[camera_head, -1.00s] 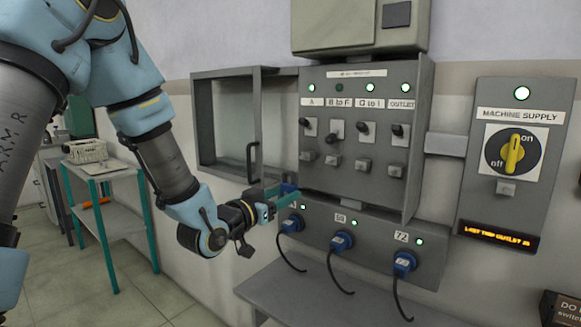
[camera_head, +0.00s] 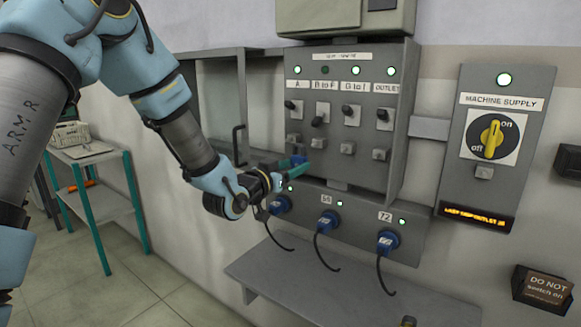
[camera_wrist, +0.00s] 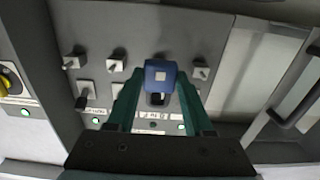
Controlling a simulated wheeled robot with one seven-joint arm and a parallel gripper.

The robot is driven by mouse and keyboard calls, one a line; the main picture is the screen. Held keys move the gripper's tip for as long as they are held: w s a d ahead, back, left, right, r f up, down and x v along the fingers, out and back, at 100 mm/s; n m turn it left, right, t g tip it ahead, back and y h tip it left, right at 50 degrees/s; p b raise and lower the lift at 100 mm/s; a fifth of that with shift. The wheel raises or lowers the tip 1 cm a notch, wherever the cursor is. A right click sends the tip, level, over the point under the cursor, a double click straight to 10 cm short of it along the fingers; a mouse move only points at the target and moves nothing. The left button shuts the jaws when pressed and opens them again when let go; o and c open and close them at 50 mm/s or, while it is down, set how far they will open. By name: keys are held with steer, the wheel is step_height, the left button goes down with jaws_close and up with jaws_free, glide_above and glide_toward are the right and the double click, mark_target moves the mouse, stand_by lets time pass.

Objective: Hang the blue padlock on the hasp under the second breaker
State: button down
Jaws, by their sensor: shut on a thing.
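The blue padlock (camera_head: 298,160) is held at the tips of my gripper (camera_head: 287,167), in front of the lower left of the breaker panel. In the wrist view, the padlock (camera_wrist: 160,74) sits between the green fingers of my gripper (camera_wrist: 157,88), which are shut on it. The second breaker (camera_head: 320,112), labelled B to F, has its hasp (camera_head: 319,144) below it, up and right of the padlock in the head view. In the upside-down wrist view, the padlock covers that hasp. The shackle is not clear, and I cannot tell the gap to the panel.
The grey panel (camera_head: 402,140) carries several breakers and hasps. Below it are blue plugs (camera_head: 326,223) with hanging cables and a grey shelf (camera_head: 365,290). An open door with a handle (camera_head: 238,145) stands at left. The machine supply box (camera_head: 535,125) is at right.

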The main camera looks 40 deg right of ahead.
steer(key=shift+d, duration=0.2)
steer(key=shift+w+d+b, duration=0.25)
steer(key=shift+d+b, duration=0.05)
steer(key=shift+d, duration=0.4)
steer(key=shift+w+d, duration=0.1)
steer(key=shift+d, duration=0.25)
steer(key=shift+w+d+b, duration=0.15)
steer(key=shift+d+b, duration=0.25)
steer(key=shift+d, duration=0.3)
steer(key=shift+w+d, duration=0.1)
steer(key=shift+d, duration=0.25)
steer(key=shift+w+d+b, duration=0.15)
steer(key=shift+d+b, duration=0.2)
steer(key=shift+d, duration=0.25)
steer(key=shift+x, duration=0.8)
steer(key=shift+d+b, duration=0.3)
steer(key=shift+b, duration=0.05)
